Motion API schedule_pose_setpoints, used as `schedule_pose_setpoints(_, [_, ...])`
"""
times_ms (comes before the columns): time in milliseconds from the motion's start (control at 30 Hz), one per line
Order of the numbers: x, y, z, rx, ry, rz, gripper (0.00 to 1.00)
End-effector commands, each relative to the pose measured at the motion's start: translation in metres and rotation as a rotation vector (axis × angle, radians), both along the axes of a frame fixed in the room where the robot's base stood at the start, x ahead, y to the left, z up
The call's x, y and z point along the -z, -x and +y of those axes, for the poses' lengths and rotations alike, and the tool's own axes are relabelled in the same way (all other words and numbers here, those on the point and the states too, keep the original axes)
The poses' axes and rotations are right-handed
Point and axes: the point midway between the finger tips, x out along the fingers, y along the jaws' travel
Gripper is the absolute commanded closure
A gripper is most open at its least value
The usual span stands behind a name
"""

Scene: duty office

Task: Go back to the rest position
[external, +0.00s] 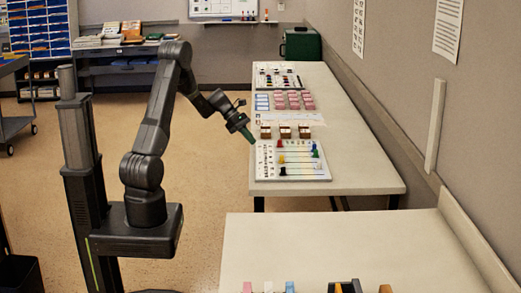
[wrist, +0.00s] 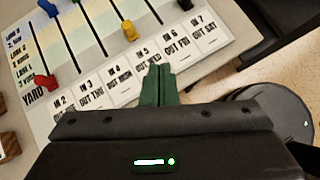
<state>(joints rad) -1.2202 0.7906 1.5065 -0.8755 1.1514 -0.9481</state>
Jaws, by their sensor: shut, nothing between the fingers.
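My gripper (external: 248,135) is raised beside the left edge of the long table in the external view, near the white board with coloured pegs (external: 294,172). Its green fingers (wrist: 158,86) are shut together and empty in the wrist view. The board (wrist: 75,77) lies flat on the table below, with printed day labels along its near edge. My arm is bent up and reaches toward the table.
The long table (external: 365,172) also carries small brown boxes (external: 285,131), pink and blue blocks and a second board. A nearer table (external: 330,245) has several items at its front edge. A grey cart (external: 15,110) stands far left. Open floor (external: 215,200) lies between my base and the tables.

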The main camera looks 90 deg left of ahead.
Motion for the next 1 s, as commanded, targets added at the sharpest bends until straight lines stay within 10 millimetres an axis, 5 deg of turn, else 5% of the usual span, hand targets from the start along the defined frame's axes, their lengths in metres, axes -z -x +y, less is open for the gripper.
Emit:
schedule_pose_setpoints(500, [-0.006,-0.003,-0.003,0.085,-0.058,0.002,1.00])
schedule_pose_setpoints(867, [-0.006,-0.004,-0.004,0.087,-0.059,0.002,0.31])
schedule_pose_setpoints(1000, [-0.009,-0.023,-0.017,0.147,-0.081,0.006,0.04])
